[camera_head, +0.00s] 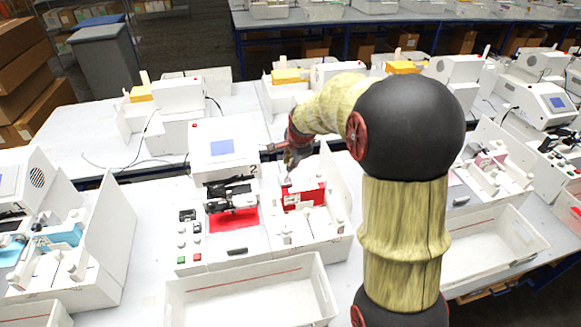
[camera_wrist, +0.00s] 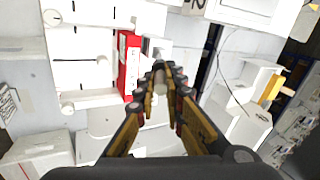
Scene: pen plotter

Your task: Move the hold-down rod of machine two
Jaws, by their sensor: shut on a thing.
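Machine two (camera_head: 222,150) is the white unit with a blue screen and a "2" on its side, in the middle of the head view. My gripper (camera_head: 292,158) is above the right part of this machine, behind a red block (camera_head: 304,197). In the wrist view my gripper's fingertips (camera_wrist: 162,72) are together, close to the right of the red block (camera_wrist: 129,65). They are shut on a small pale part, which seems to be the hold-down rod (camera_wrist: 158,86). The fingers hide most of it, and its full length and tilt cannot be told.
A white upright panel (camera_head: 338,182) stands just right of the red block. My arm covers the area right of it. An empty white tray (camera_head: 250,293) lies in front of machine two. A neighbouring machine with a blue block (camera_head: 62,237) stands at the left.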

